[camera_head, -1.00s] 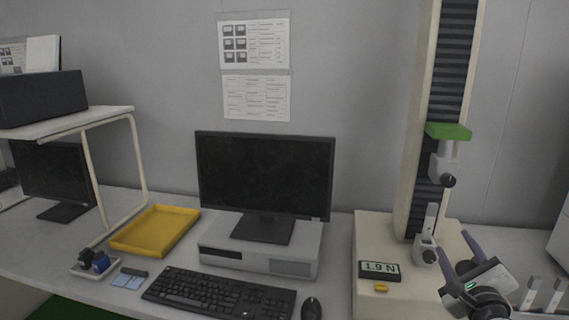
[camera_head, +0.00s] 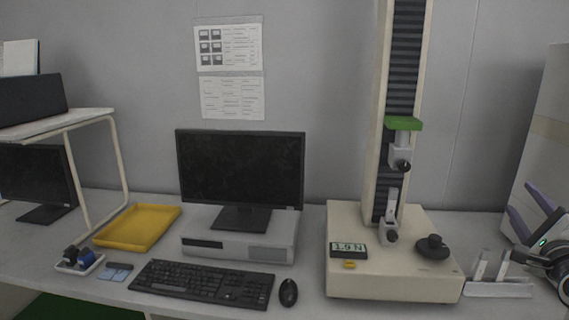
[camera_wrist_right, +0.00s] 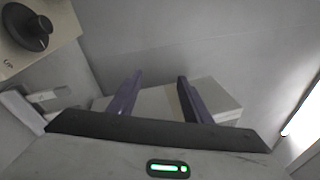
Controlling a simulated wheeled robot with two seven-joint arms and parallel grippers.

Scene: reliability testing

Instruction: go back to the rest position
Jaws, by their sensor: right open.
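My right gripper (camera_head: 522,198) is at the right edge of the head view, in front of a tall pale cabinet. Its two purple fingers are apart and nothing is between them. In the right wrist view the open fingers (camera_wrist_right: 160,77) point toward a pale box-like shape and the grey wall. The testing machine (camera_head: 395,285) stands to the left of the gripper, apart from it. A yellow piece (camera_head: 349,264) lies on its base below the display (camera_head: 349,250). My left gripper is not in view.
A black knob (camera_head: 432,247) sits on the machine's base. A small rack with grey upright parts (camera_head: 500,288) stands between machine and gripper. The pale cabinet (camera_head: 548,130) bounds the right. A monitor (camera_head: 240,165), keyboard (camera_head: 200,282), mouse (camera_head: 288,292) and yellow tray (camera_head: 138,228) are further left.

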